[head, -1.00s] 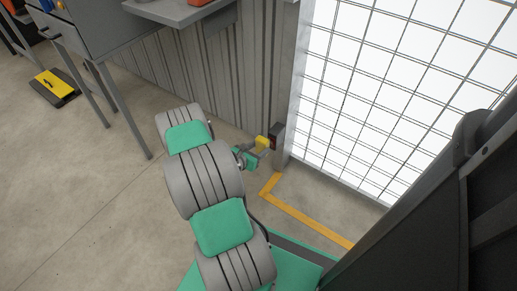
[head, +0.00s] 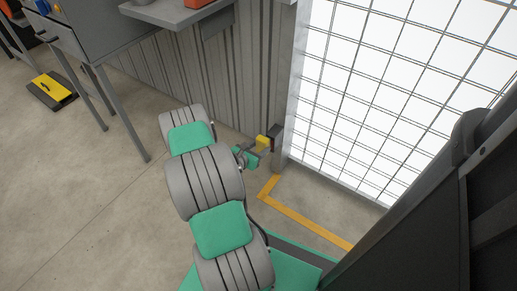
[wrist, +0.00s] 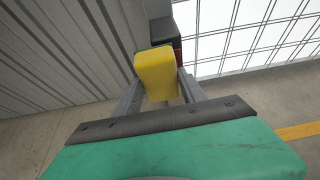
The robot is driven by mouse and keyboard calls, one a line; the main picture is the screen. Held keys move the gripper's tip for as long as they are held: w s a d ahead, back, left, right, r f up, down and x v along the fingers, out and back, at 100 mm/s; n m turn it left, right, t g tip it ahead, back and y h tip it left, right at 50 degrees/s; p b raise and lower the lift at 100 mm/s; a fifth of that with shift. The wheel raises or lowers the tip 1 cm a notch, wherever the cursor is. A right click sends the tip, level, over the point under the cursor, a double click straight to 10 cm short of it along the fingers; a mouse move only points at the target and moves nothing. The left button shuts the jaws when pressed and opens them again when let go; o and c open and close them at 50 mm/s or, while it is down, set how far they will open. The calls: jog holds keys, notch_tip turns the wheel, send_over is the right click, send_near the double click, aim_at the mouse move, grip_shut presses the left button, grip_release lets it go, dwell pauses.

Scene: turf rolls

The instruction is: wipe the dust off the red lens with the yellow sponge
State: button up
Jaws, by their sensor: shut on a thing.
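The yellow sponge (wrist: 155,72) is between the two fingers of my gripper (wrist: 161,90), which is shut on it. In the head view the sponge (head: 262,142) shows at the end of my gripper (head: 253,152), close against a dark housing (head: 275,133) by the window's edge. In the wrist view the housing (wrist: 163,30) stands just behind the sponge, with only a thin reddish sliver (wrist: 177,56) showing at its side. The lens face and any dust on it are hidden. I cannot tell whether the sponge touches it.
A corrugated grey wall (head: 225,80) is left of the housing, and a bright gridded window (head: 375,80) is right. A grey bench (head: 85,50) stands at the left. A yellow floor line (head: 305,222) runs below.

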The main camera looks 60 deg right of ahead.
jog(key=shift+s+a+p, duration=0.2)
jog(key=shift+s+p, duration=0.15)
jog(key=shift+s, duration=0.65)
jog(key=shift+s+a+p, duration=0.15)
jog(key=shift+s+p, duration=0.2)
jog(key=shift+s, duration=0.6)
jog(key=shift+d, duration=0.1)
jog(key=shift+w+d+r+b, duration=0.1)
jog(key=shift+w+d+b, duration=0.1)
jog(key=shift+w, duration=0.4)
jog(key=shift+w+d+f+b, duration=0.1)
jog(key=shift+w+d+b, duration=0.1)
jog(key=shift+w, duration=0.4)
jog(key=shift+w+d+r+b, duration=0.1)
jog(key=shift+w+d+b, duration=0.1)
jog(key=shift+w, duration=0.4)
jog(key=shift+w+d+r, duration=0.1)
jog(key=shift+w+r, duration=0.05)
jog(key=shift+w, duration=0.2)
jog(key=shift+c, duration=0.6)
jog(key=shift+w+a+f+p, duration=0.15)
jog(key=shift+a+p, duration=0.15)
jog(key=shift+a, duration=1.3)
jog(key=shift+w+a+f+p, duration=0.15)
jog(key=shift+a+p, duration=0.1)
jog(key=shift+a, duration=1.35)
